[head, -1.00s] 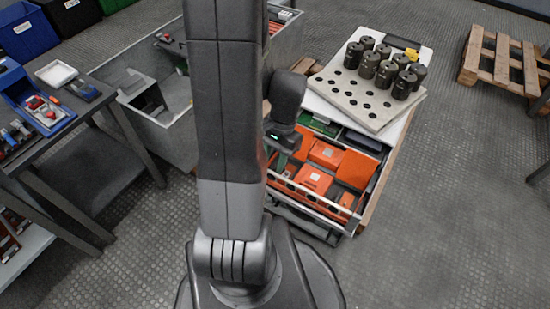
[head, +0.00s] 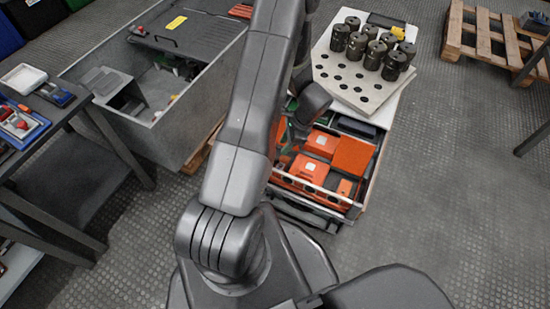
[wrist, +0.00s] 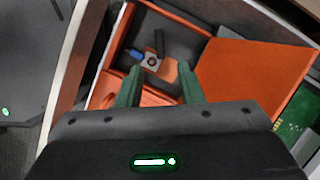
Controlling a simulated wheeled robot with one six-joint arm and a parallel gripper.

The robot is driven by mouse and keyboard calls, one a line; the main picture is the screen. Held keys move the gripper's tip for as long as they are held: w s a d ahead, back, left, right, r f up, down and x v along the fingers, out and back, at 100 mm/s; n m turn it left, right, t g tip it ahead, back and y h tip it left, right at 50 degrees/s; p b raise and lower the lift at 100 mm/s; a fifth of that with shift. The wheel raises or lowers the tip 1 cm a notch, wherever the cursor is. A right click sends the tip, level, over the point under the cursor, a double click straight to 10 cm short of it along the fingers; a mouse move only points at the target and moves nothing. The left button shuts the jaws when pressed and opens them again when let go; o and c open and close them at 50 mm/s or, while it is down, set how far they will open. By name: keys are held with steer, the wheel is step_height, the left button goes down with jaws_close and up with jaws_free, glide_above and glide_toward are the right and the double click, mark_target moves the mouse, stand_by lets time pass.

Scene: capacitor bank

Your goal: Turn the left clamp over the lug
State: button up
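In the wrist view, my gripper (wrist: 160,68) is open, its two green fingers reaching over a dark compartment of the open drawer (wrist: 90,68). Ahead of the fingertips is a small pale block with a red-ringed round spot (wrist: 151,60). A blue piece (wrist: 136,56) touches its left side, and a dark bar (wrist: 159,42) stands behind it. An orange-brown piece (wrist: 168,71) shows between the fingers. I cannot tell for sure which of these is the left clamp or the lug. In the head view, my arm hides most of the gripper.
A large orange block (wrist: 245,75) lies right of the compartment, with a green board (wrist: 298,115) beyond it. The drawer wall rises close on the left. In the head view, black cylinders (head: 357,46) stand on a holed board (head: 350,86) behind the drawer. A grey bin (head: 170,140) is left.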

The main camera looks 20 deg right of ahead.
steer(key=b+x, duration=0.2)
steer(key=x, duration=0.6)
steer(key=shift+a+f, duration=0.1)
steer(key=shift+f, duration=0.2)
jaws_close()
